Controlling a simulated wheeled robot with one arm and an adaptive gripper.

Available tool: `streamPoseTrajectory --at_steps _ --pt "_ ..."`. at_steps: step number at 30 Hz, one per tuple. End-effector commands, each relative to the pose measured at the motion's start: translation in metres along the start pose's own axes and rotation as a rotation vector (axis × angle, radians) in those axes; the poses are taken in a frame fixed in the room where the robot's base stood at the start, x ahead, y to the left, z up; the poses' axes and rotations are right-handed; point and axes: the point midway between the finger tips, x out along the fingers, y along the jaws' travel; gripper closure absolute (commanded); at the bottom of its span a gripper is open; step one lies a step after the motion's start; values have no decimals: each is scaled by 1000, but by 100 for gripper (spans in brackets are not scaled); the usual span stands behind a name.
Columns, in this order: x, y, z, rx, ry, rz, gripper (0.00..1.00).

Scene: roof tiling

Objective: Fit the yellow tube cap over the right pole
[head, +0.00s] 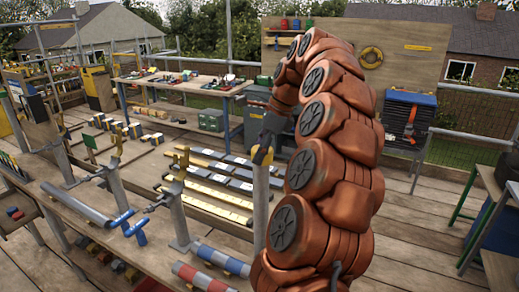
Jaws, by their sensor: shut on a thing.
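My gripper (265,146) is near the middle of the view, at the end of my orange arm. It is small and dark here, and partly lost against the background. It is shut on the yellow tube cap (262,156), of which only a small yellow patch shows. The cap is at the top end of the right pole (260,208), a grey upright post. I cannot tell whether the cap is around the pole's end or just above it. My arm hides what lies to the right of the pole.
Other grey posts with yellow pieces at their tops stand to the left, one at mid-bench (178,212). Long bars (215,180) lie behind. A table (185,85) stands farther back.

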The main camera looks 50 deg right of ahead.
Motion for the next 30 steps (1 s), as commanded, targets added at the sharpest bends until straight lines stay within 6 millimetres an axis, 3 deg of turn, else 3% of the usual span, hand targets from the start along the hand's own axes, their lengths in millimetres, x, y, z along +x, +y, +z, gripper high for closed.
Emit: streamPoseTrajectory --at_steps 4,8,30 --pt "7 0 -3 0 0 0 57" --pt "12 0 -5 0 1 1 70" --pt "29 0 -12 0 1 2 70"
